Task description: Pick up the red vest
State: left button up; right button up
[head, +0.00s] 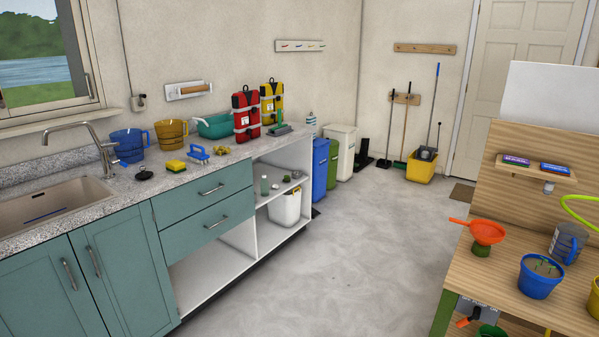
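The red vest (246,115) stands upright on the granite counter, toward its far right end. It has black straps and edges, a pale label and a dark loop on top. A yellow vest (271,102) of the same shape stands just behind it to the right. A teal bowl (215,125) is close on the red vest's left. A green-and-grey brush (279,129) lies to its right near the counter edge. Neither of my grippers shows in the head view.
The counter (120,196) also holds blue and amber measuring jugs, sponges and a blue brush, in front and left of the vests. Bare floor (345,255) lies between the teal cabinets and a wooden bench (485,276) at right. Several bins stand beyond the counter's end.

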aim_at(242, 102)
jog(key=i+l, duration=0.1)
jog(key=i, duration=0.55)
jog(key=i+l, duration=0.1)
jog(key=i, duration=0.6)
jog(key=i+l, duration=0.1)
jog(key=i, duration=0.55)
